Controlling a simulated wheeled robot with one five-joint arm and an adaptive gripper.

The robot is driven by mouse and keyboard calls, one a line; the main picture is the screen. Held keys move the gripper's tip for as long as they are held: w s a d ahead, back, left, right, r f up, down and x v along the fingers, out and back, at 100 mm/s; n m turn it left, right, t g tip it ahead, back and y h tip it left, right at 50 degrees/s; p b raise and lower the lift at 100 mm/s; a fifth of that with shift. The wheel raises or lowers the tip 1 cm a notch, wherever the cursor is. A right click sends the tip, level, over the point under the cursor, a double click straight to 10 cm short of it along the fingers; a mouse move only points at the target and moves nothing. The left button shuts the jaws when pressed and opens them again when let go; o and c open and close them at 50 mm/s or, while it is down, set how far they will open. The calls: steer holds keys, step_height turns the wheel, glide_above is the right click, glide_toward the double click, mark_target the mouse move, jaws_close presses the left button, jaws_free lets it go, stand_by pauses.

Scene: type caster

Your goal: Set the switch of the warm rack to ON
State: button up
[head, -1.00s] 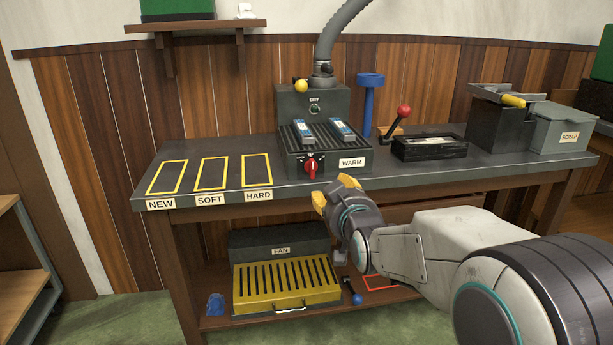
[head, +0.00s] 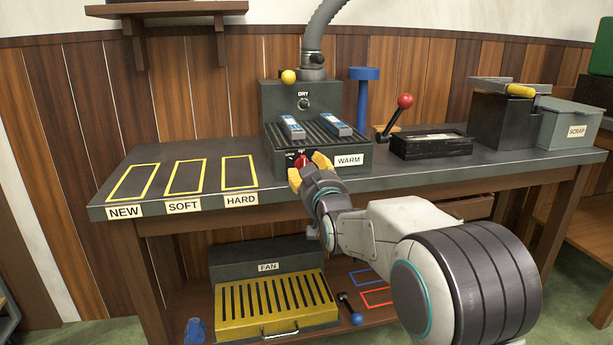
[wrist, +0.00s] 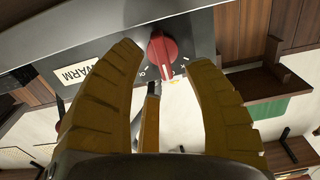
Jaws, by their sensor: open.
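The warm rack (head: 270,149) is a dark box with a ribbed top on the bench, marked by a WARM label (head: 349,160). Its switch is a red rotary knob (head: 301,162) on the front face, partly hidden by my gripper in the head view. In the wrist view the knob (wrist: 162,50) is turned nearly upright, with small white marks around its lower end that I cannot read surely. My gripper (head: 308,169) is open just in front of the knob. In the wrist view its yellow fingers (wrist: 166,57) stand either side of it, apparently not touching.
Two blue-and-white pieces (head: 291,127) (head: 335,125) lie on the rack's top. Behind it stands the DRY unit (head: 304,103) with a hose. A red-knobbed lever (head: 405,101) is to the right. Yellow-outlined spots (head: 186,177) on the left are empty.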

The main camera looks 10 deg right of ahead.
steer(key=shift+w, duration=1.6)
steer(key=shift+o, duration=0.3)
jaws_close()
